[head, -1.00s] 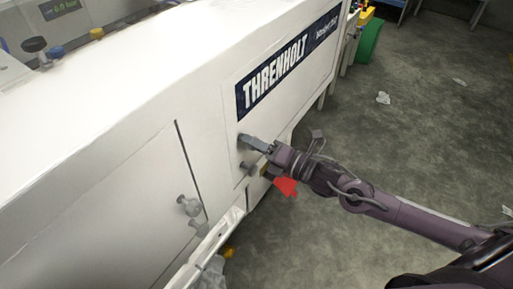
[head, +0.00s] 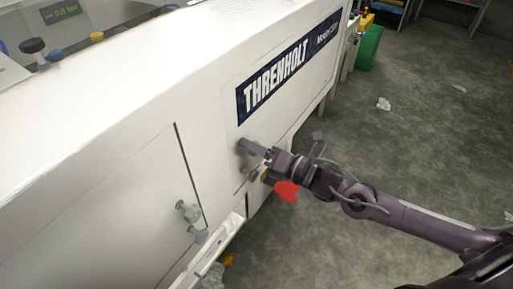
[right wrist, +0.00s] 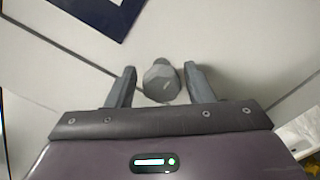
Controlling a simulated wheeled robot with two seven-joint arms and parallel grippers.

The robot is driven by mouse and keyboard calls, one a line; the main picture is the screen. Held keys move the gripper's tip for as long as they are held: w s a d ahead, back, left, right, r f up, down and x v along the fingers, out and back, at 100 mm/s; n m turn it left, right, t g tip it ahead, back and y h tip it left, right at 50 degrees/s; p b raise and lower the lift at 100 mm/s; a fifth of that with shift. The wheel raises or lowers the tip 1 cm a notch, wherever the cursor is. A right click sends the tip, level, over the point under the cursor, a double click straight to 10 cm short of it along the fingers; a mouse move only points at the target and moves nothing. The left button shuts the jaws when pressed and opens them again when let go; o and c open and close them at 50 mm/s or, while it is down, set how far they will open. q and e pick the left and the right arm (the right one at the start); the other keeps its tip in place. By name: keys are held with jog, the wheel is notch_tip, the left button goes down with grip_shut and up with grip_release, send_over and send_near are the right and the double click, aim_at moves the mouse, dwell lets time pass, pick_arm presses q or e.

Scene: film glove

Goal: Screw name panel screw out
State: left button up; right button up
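The name panel is a white panel with a dark blue THRENHOLT label (head: 287,68) on the side of the white machine. A grey screw with a thick faceted head (head: 250,147) sticks out below the label. In the right wrist view the screw head (right wrist: 162,80) stands between the two fingers of my right gripper (right wrist: 160,85), with a gap on each side. My right gripper (head: 268,156) is open, its fingertips close to the screw head. My left gripper is not in view.
Two grey knobs (head: 188,211) stick out of the door panel at left. A red part (head: 287,191) hangs just below my right gripper. A green bin (head: 370,47) stands at the far end. The grey floor (head: 420,130) at right is mostly clear, with scraps of litter.

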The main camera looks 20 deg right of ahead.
jog(key=shift+o, duration=0.5)
jog(key=shift+a+f, duration=0.1)
jog(key=shift+s, duration=0.1)
jog(key=shift+s+d+f, duration=0.1)
jog(key=shift+s+d, duration=0.05)
jog(key=shift+d, duration=0.1)
jog(key=v, duration=0.7)
jog(key=shift+s, duration=0.1)
